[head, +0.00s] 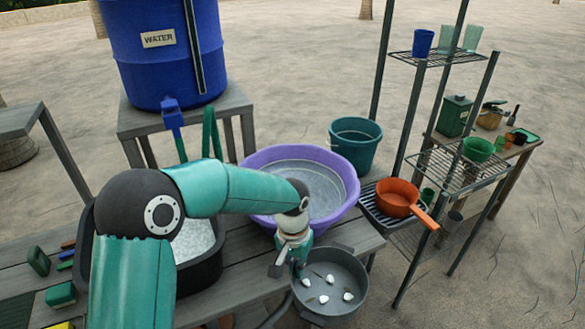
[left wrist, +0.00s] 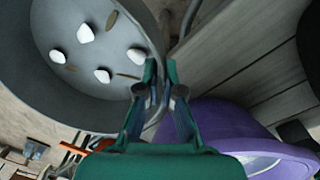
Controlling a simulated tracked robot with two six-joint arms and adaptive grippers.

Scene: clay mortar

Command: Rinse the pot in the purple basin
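The grey pot (head: 350,262) shows at the lower middle of the head view, beyond the table's front right edge. Several white lumps and a few brown flat bits lie inside it. My left gripper (head: 291,256) is at the pot's rim. In the left wrist view its fingers (left wrist: 160,85) are close together at the wall of the pot (left wrist: 105,22) and look shut on it. The purple basin (head: 262,158) stands on the table behind the pot and holds clear water; its side shows in the left wrist view (left wrist: 215,115). My right gripper is not in view.
A blue water barrel (head: 160,70) with a tap stands on a stand at the back left. A dark tub (head: 205,275) sits left of the basin, partly behind my arm. A teal bucket (head: 356,132), an orange pan (head: 397,199) and a metal shelf (head: 437,58) are to the right.

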